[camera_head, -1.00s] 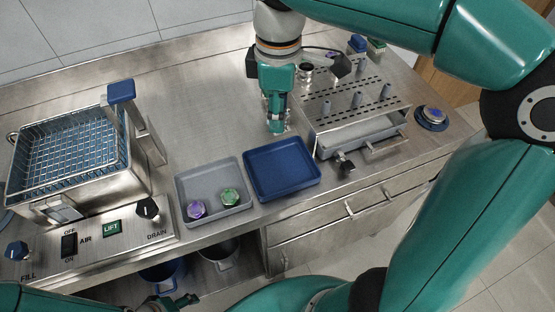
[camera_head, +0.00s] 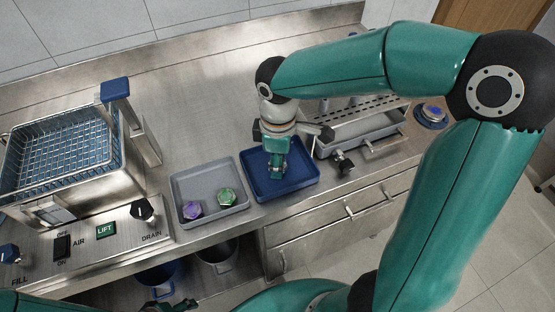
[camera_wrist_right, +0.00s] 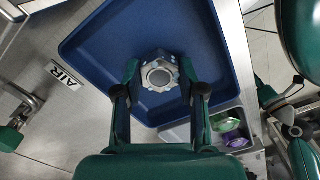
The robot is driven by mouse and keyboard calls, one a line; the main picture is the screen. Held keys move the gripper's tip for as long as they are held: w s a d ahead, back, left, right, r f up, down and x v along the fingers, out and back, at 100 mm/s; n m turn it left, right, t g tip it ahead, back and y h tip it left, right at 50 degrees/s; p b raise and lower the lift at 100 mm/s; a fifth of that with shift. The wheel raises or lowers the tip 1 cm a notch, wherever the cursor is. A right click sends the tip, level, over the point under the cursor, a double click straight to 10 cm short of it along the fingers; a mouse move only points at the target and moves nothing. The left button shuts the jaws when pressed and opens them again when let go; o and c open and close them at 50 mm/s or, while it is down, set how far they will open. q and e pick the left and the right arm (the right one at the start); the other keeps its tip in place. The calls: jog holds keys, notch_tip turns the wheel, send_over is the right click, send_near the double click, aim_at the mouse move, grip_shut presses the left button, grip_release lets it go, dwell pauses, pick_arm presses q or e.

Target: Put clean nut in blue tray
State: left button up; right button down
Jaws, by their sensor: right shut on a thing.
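The blue tray (camera_head: 300,190) stands at the front of the steel bench; it fills much of the right wrist view (camera_wrist_right: 215,50). My right gripper (camera_head: 277,172) points down over the tray's inside.
A grey tray (camera_head: 240,180) beside the blue tray holds a purple nut (camera_head: 192,209) and a green nut (camera_head: 226,197). A wire basket (camera_head: 60,150) sits at the left, and a perforated steel rack (camera_head: 365,112) at the right. Two bins stand below the bench.

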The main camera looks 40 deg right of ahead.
jog(key=c, duration=1.1)
grip_release()
jog(key=shift+f, duration=0.15)
jog(key=shift+c, duration=0.2)
jog(key=o, duration=0.5)
jog(key=shift+c, duration=0.2)
jog(key=shift+r, duration=0.2)
jog(key=shift+r, duration=0.2)
notch_tip(320, 180, up, 12)
jog(key=p, duration=0.1)
jog(key=shift+f, duration=0.2)
